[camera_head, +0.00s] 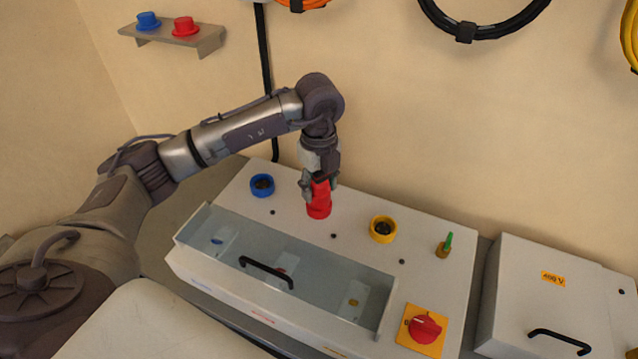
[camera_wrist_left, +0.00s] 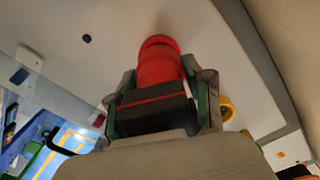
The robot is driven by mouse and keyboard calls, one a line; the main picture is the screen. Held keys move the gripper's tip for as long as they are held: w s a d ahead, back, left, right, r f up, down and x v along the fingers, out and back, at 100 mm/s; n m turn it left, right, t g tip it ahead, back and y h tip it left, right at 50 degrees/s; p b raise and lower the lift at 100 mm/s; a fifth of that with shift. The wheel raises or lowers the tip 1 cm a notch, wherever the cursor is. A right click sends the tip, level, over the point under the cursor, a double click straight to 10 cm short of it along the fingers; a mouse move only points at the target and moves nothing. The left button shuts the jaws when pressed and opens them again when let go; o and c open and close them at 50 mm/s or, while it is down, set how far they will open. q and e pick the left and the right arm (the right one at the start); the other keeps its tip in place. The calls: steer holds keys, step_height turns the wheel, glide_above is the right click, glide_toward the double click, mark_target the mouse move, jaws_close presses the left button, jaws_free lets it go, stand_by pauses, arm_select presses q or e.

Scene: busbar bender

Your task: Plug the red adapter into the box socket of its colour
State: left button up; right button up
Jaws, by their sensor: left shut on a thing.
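The red adapter (camera_head: 319,201) is in my left gripper (camera_head: 320,186), which is shut on it and points down at the box top. The adapter stands upright between the blue socket (camera_head: 262,186) and the yellow socket (camera_head: 382,229), at the red socket's place in the row. The red socket itself is hidden, and I cannot tell how far the adapter is seated. In the left wrist view the red adapter (camera_wrist_left: 158,62) sits between the fingers (camera_wrist_left: 160,90), its far end against or close to the white box (camera_wrist_left: 215,40). My right gripper is not in view.
The box (camera_head: 440,290) has a clear lid with a black handle (camera_head: 266,271), a red rotary switch (camera_head: 424,328) and a green-tipped part (camera_head: 447,243). A wall shelf (camera_head: 172,37) holds blue and red caps. A 400 V box (camera_head: 545,300) stands at right. Cables hang on the wall.

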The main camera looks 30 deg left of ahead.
arm_select(q)
steer(key=shift+s+f+b, duration=0.1)
steer(key=shift+f+b, duration=0.3)
steer(key=shift+f, duration=0.25)
steer(key=o, duration=1.4)
steer(key=shift+c, duration=0.2)
steer(key=shift+r, duration=0.1)
step_height(320, 180, up, 12)
steer(key=shift+f, duration=0.1)
